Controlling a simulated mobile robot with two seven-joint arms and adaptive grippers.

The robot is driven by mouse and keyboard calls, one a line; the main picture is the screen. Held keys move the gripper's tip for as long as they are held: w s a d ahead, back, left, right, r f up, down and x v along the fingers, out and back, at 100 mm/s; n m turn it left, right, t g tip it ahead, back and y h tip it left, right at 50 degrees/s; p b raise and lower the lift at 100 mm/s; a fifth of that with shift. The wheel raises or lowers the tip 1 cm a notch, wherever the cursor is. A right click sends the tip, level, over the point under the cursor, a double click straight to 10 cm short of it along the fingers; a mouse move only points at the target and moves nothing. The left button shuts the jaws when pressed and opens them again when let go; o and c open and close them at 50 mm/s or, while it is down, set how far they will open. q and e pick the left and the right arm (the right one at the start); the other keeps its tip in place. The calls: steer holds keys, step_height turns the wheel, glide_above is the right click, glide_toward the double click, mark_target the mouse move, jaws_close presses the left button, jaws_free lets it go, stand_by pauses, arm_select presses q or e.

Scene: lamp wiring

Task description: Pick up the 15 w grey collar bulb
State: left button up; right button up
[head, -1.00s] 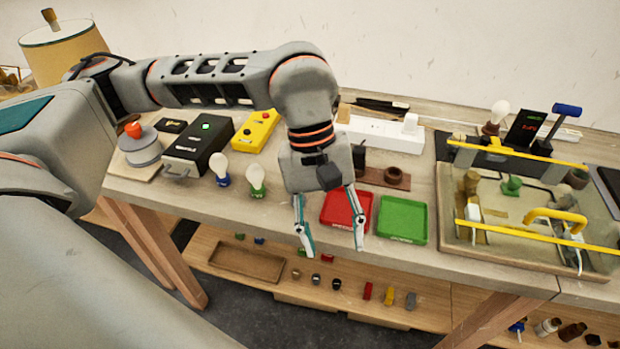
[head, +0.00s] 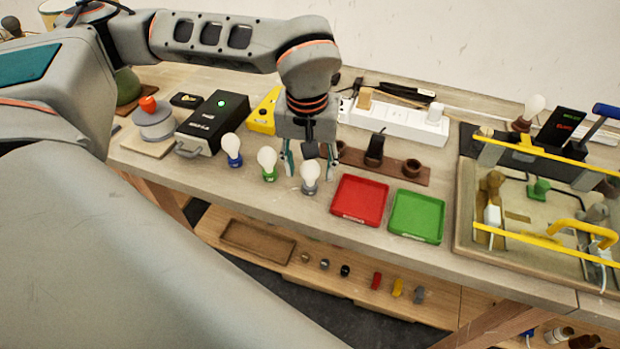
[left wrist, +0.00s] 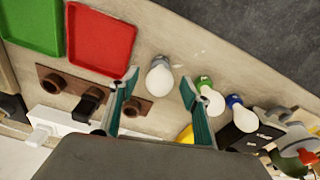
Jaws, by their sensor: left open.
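The grey collar bulb (head: 311,176) stands upright on the table, rightmost of three white bulbs in the head view. It also shows in the left wrist view (left wrist: 160,78), ahead of the gap between my fingers. My left gripper (head: 310,172) is open and empty, just behind and above this bulb in the head view. In the left wrist view its two fingers (left wrist: 158,98) are spread wide, apart from the bulb. The green collar bulb (head: 268,162) and the blue collar bulb (head: 232,149) stand to the left. My right gripper is not in view.
A red tray (head: 360,201) and a green tray (head: 417,216) lie right of the grey collar bulb. A brown socket strip (head: 388,167) is behind them. A black box (head: 213,122) and a yellow box (head: 263,110) stand at the back left. Bare tabletop lies in front of the bulbs.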

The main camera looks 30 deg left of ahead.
arm_select(q)
steer(key=shift+w+f, duration=0.1)
steer(key=shift+f, duration=0.5)
steer(key=c, duration=1.2)
steer(key=shift+c, duration=0.2)
steer(key=shift+r, duration=0.2)
